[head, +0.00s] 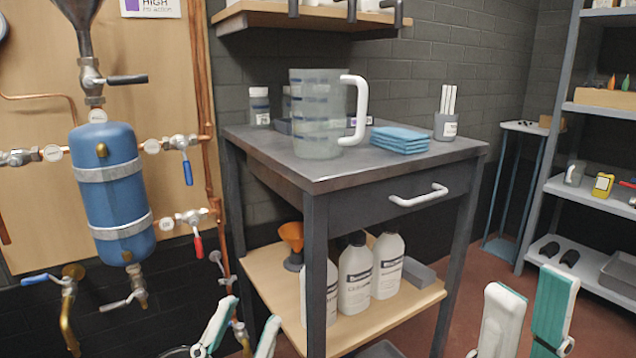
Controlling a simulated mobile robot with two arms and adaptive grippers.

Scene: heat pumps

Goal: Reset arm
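My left gripper (250,312) shows at the bottom edge, left of centre. Its two white and green fingers stand apart with nothing between them. It appears in front of the cart's lower left side and below the blue tank. My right gripper (531,281) shows at the bottom right, with its two fingers spread and empty. It appears right of the cart, in front of the reddish floor. The rest of both arms is outside the picture.
A dark cart (335,180) holds a clear jug (318,115), folded blue cloths (400,139) and a small cup (446,127). White bottles (355,275) and an orange funnel (291,236) stand below. A blue tank (110,190) with valves is left; grey shelving (600,206) is right.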

